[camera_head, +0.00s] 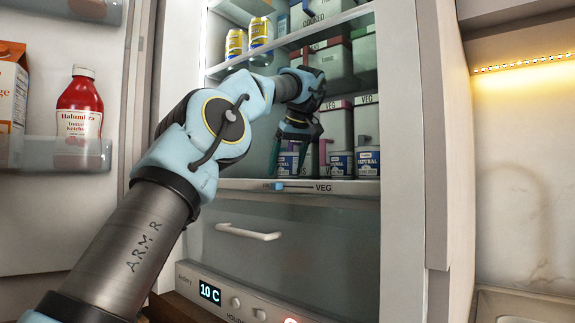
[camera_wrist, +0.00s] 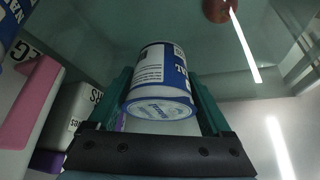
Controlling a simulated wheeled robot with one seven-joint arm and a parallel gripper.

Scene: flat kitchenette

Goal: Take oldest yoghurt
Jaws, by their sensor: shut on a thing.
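My gripper (camera_head: 288,160) reaches into the open fridge at the lower shelf. It is shut on a white and blue yoghurt cup (camera_wrist: 155,80), with one green finger on each side of it in the wrist view. The held cup also shows low between the fingers in the head view (camera_head: 288,165). Its date cannot be read. Two more yoghurt cups, a left one (camera_head: 341,164) and a right one (camera_head: 368,162), stand on the shelf to the right, their labels partly readable as "NATURAL".
Grey boxes marked VEG (camera_head: 337,126) stand behind the cups. The shelf above holds yellow tins (camera_head: 261,32) and more boxes. The fridge door on the left holds a ketchup bottle (camera_head: 80,107) and a carton (camera_head: 12,88). A drawer (camera_head: 250,234) is below the shelf.

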